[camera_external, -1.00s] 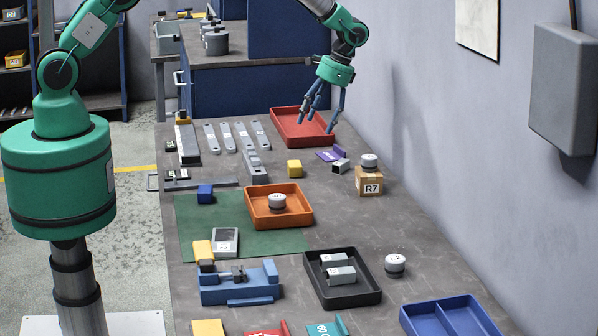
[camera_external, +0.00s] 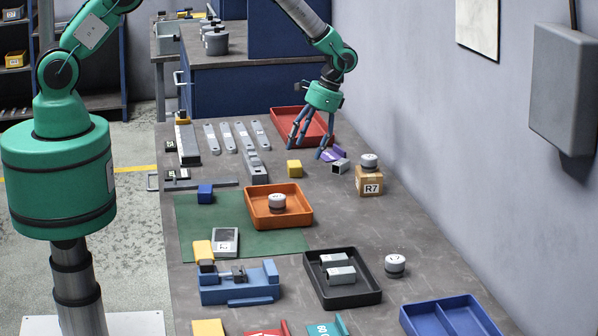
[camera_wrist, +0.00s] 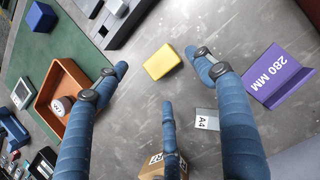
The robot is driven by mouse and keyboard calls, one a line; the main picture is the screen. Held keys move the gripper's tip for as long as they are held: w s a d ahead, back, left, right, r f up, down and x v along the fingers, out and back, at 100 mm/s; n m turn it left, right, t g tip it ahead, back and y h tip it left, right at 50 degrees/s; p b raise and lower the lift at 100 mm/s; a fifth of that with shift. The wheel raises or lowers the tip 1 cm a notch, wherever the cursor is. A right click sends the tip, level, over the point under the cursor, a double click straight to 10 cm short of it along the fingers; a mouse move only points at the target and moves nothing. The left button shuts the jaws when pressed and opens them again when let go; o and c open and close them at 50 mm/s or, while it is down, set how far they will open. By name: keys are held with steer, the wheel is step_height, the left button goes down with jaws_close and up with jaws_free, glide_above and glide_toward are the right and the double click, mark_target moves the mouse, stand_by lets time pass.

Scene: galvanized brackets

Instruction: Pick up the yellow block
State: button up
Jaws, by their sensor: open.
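The yellow block (camera_external: 294,168) lies flat on the grey bench, between the grey slotted part and the small metal bracket. It also shows in the wrist view (camera_wrist: 162,61), upper middle, fully visible. My gripper (camera_external: 309,152) hangs above the bench, just behind and slightly right of the block, fingers pointing down. In the wrist view my gripper (camera_wrist: 160,85) has its blue fingers spread wide, with the block beyond the fingertips, between the two outer ones. The gripper is open and empty, apart from the block.
The red tray (camera_external: 285,121) lies behind my fingers. A purple bracket (camera_wrist: 279,78) and a metal bracket marked A4 (camera_wrist: 206,119) lie to the right. The orange tray (camera_external: 262,217) holding a round weight sits in front. A cardboard box (camera_external: 369,185) carries another weight. Bare bench surrounds the block.

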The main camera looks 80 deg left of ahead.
mark_target(295, 163)
steer(key=shift+s+f, duration=0.1)
steer(key=shift+f, duration=0.1)
steer(key=shift+x, duration=2.55)
steer(key=shift+c, duration=0.2)
steer(key=c, duration=1.4)
steer(key=shift+r, duration=5.05)
